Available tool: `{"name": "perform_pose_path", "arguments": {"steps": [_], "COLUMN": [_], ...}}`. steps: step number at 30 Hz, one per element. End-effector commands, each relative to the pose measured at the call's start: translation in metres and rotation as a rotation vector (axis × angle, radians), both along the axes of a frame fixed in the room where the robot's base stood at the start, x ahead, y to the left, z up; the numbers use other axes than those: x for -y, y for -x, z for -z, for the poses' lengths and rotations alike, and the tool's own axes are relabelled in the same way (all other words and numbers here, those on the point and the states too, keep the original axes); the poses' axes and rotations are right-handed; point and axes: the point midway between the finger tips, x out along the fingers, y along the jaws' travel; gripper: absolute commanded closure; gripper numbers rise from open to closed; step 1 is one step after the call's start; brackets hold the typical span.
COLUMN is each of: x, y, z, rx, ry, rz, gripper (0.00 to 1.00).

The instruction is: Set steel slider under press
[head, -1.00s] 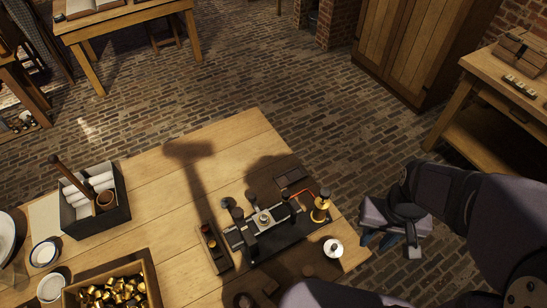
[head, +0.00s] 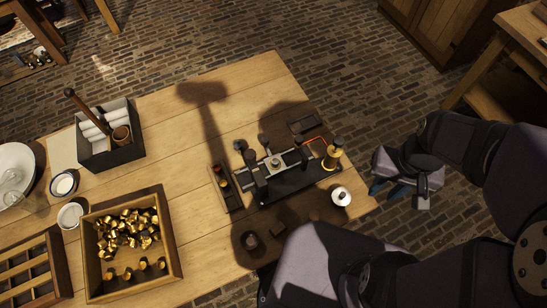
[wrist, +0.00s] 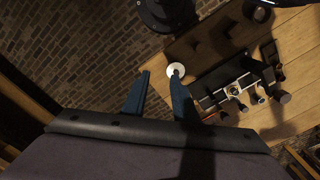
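A black bench fixture (head: 300,180) stands near the table's right edge, with a silver steel slider (head: 290,159) along its rail. A dark upright part that looks like the press (head: 259,180) stands at the left of the rail. Whether the slider lies under it is too small to tell. The fixture also shows at the right in the wrist view (wrist: 232,72). My gripper (head: 388,188) hangs just off the table's right edge, apart from the fixture.
A brass post (head: 332,156) with a dark knob and a white round piece (head: 341,196) stand at the fixture's right end. A narrow wooden tray (head: 226,188) is at its left. A wooden box (head: 179,245) of brass caps and a dark caddy (head: 128,154) stand further left.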

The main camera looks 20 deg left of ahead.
Motion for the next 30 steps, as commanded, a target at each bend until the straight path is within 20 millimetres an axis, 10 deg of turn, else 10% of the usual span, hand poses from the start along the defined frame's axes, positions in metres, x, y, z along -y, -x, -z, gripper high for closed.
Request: {"name": "perform_pose_path", "arguments": {"steps": [20,30], "x": [-0.017,-0.132], "y": [-0.028,-0.125], "z": [0.006,0.041], "rx": [-0.001,-0.004], "ry": [0.000,0.000], "rz": [-0.053,-0.282], "gripper": [0.60,0.60]}}
